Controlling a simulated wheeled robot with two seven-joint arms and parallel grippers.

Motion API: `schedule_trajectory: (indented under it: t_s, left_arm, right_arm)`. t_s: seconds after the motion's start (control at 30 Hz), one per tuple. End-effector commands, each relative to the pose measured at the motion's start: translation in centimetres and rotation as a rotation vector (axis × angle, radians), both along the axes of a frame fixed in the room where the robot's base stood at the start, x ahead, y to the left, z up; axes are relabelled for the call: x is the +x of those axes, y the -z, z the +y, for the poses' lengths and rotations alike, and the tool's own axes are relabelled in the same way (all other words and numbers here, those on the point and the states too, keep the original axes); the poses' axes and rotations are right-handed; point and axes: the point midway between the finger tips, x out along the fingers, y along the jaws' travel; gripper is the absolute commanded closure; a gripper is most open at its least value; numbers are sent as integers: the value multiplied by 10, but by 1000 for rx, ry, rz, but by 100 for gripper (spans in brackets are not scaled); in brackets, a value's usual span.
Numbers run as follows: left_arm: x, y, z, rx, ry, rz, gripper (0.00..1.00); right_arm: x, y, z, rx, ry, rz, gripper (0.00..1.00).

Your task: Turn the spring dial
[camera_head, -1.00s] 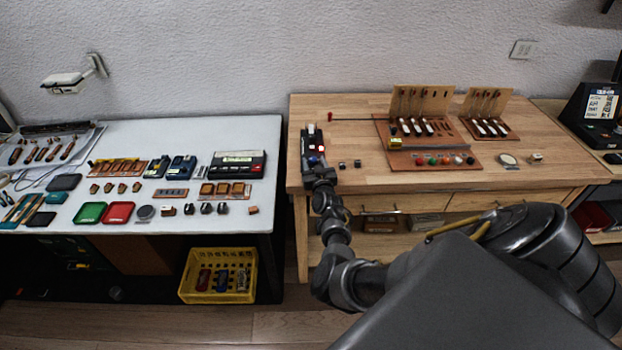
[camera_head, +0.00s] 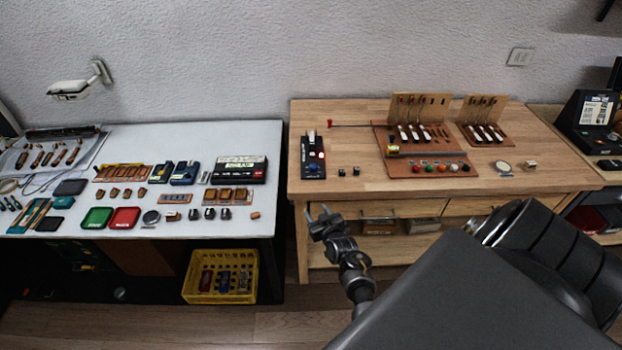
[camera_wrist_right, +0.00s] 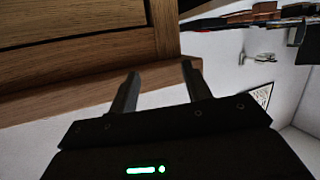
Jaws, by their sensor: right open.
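No part is clearly marked as the spring dial. A round pale disc with a dark rim (camera_head: 502,167) lies at the right of the wooden bench. A narrow black device (camera_head: 313,157) with a red and a white part on top stands at the bench's left end. My right gripper (camera_head: 322,212) is open and empty, in front of the bench's front edge and below the black device, touching nothing. In the right wrist view its two fingers (camera_wrist_right: 158,75) are spread, with wood of the bench beyond them. My left gripper is out of view.
The wooden bench (camera_head: 350,184) carries a board (camera_head: 432,170) with coloured knobs, upright panels and two small black blocks. A white table (camera_head: 270,190) with trays and tools stands left. A yellow crate (camera_head: 190,286) sits below it. The floor gap between them is narrow.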

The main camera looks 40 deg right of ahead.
Motion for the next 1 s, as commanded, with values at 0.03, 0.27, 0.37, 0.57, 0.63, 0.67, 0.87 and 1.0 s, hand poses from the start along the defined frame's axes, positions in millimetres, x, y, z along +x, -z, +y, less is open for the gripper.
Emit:
schedule_trajectory:
  t_s: [0.03, 0.27, 0.37, 0.57, 0.63, 0.67, 0.87, 1.0]
  left_arm:
    - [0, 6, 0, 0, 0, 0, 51]
    - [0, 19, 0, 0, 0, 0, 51]
    - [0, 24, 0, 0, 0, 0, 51]
    - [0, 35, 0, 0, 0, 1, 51]
    - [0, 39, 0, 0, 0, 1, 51]
    - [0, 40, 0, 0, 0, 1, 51]
    - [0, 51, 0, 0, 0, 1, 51]
    - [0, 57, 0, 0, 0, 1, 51]
  right_arm:
    - [-3, 14, 4, 7, -10, 17, 51]
    - [-12, 57, 25, 38, -51, 88, 51]
    - [-18, 76, 34, 50, -69, 119, 51]
    - [-31, 113, 51, 71, -100, 183, 51]
    - [-36, 125, 57, 79, -111, 205, 51]
    - [-38, 130, 59, 82, -116, 215, 51]
    - [-56, 166, 75, 100, -144, 280, 51]
    - [-67, 187, 84, 111, -160, 320, 51]
